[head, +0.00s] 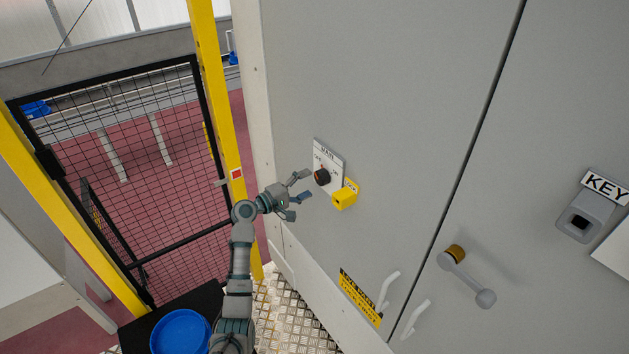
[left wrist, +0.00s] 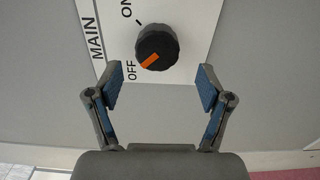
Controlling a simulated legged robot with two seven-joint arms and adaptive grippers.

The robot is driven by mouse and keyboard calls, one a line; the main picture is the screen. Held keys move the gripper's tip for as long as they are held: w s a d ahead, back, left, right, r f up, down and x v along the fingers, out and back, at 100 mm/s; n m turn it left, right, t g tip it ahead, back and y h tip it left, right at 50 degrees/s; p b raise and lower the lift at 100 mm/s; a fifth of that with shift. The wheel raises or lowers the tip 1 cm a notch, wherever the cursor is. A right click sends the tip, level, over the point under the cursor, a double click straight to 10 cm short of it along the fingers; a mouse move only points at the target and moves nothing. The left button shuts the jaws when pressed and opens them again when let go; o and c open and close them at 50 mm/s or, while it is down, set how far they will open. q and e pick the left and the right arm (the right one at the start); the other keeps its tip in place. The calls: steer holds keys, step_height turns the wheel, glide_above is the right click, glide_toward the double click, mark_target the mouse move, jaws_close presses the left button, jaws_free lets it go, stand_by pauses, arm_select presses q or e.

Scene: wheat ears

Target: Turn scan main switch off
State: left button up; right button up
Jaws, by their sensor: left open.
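The main switch is a black round knob (head: 322,177) on a white label plate (head: 326,155) fixed to the grey cabinet door. In the left wrist view the knob (left wrist: 157,47) has an orange mark on its lower left, pointing toward the word OFF. ON is printed above, at the upper left, and MAIN runs along the plate's edge. My left gripper (head: 302,186) is open and empty just left of the knob. In the left wrist view its blue-padded fingers (left wrist: 161,86) are spread below the knob and do not appear to touch it. My right gripper is out of view.
A yellow lock block (head: 345,195) sticks out right beside the knob. A door handle (head: 467,277), a KEY box (head: 585,215) and white handles (head: 389,288) are further right. A yellow post (head: 222,110) and mesh gate (head: 125,165) stand left. A blue round dish (head: 180,332) is below.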

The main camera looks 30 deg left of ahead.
arm_select(q)
steer(key=v, duration=0.7)
steer(key=shift+s+a+f, duration=0.15)
steer(key=shift+s+a, duration=0.1)
steer(key=shift+a, duration=0.15)
steer(key=shift+d, duration=0.1)
